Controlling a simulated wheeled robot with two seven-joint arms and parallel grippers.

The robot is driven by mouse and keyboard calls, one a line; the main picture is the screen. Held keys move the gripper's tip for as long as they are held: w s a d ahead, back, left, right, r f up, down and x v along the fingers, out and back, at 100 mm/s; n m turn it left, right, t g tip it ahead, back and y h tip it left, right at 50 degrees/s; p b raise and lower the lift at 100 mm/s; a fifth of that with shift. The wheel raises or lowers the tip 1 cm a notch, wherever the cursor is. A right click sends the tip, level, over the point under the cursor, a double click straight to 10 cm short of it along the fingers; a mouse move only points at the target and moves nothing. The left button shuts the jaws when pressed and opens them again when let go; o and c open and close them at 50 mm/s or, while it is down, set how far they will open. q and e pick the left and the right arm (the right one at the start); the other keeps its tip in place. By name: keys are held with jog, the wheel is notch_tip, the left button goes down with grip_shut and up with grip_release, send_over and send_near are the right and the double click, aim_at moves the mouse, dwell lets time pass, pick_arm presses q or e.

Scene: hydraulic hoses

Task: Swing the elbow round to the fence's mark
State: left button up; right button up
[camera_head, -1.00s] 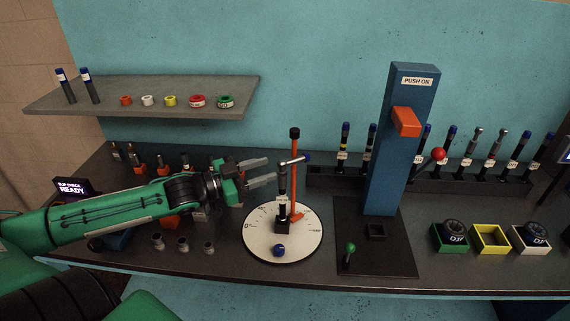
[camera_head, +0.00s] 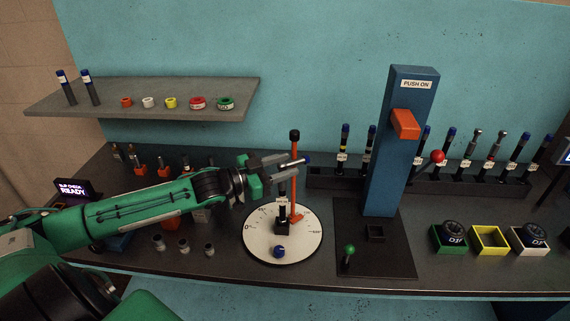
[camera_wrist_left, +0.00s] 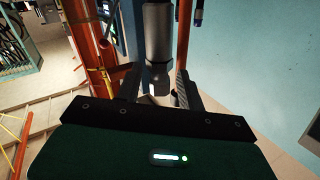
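A dark hose end (camera_head: 282,190) stands upright in a black block on the white round dial (camera_head: 262,252). An orange upright fence (camera_head: 295,190) with a black top stands on the dial just behind the hose. My left gripper (camera_head: 289,166) is at the elbow, its fingers on either side and partly covering it. In the left wrist view a grey cylindrical fitting (camera_wrist_left: 158,50) lies between the open fingers (camera_wrist_left: 157,88), with a gap visible on its left. Contact cannot be told. My right gripper is not in view.
A blue press column (camera_head: 392,165) with an orange block stands right of the dial. A green-knobbed lever (camera_head: 349,250) is on its base. A rack (camera_head: 335,178) of several hoses runs behind. A blue knob (camera_head: 279,252) sits at the dial's front.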

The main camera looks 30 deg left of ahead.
pick_arm(q)
jog(key=shift+w+d, duration=0.2)
jog(key=shift+w, duration=0.05)
jog(key=shift+c, duration=0.5)
jog(key=c, duration=0.5)
jog(key=shift+o, duration=0.2)
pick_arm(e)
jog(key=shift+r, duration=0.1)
pick_arm(q)
jog(key=shift+d, duration=0.1)
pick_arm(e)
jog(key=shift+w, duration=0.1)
